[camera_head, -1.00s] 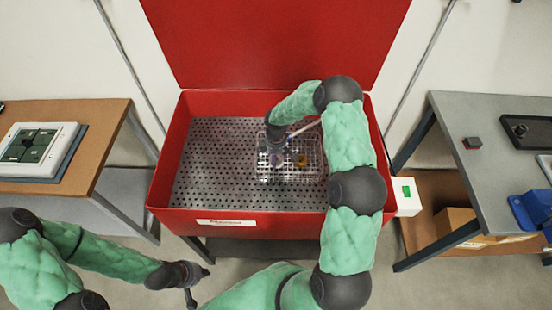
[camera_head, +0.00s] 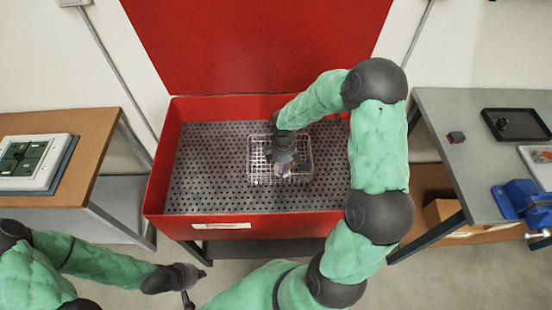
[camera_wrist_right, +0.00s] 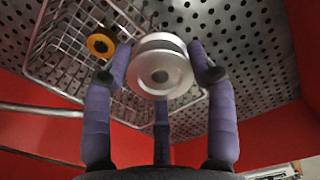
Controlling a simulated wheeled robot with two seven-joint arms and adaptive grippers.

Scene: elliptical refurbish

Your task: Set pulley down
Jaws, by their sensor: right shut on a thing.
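The silver pulley (camera_wrist_right: 160,68) shows close up in the right wrist view, held between the purple fingers of my right gripper (camera_wrist_right: 163,70). In the head view my right gripper (camera_head: 283,168) points down over the wire basket (camera_head: 306,177) inside the red basin, and the pulley is largely hidden there. I cannot tell whether the pulley touches the basket floor. The basket mesh (camera_wrist_right: 58,62) also shows in the wrist view. My left gripper (camera_head: 192,278) is low, in front of the basin, and too small to judge open or shut.
A yellow ring-shaped part (camera_wrist_right: 101,44) lies in the basket beside the pulley. The red basin (camera_head: 158,180) has raised walls and a perforated floor (camera_head: 205,165), clear left of the basket. A metal rod (camera_wrist_right: 40,110) crosses the wrist view's left. A grey table (camera_head: 450,105) stands right.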

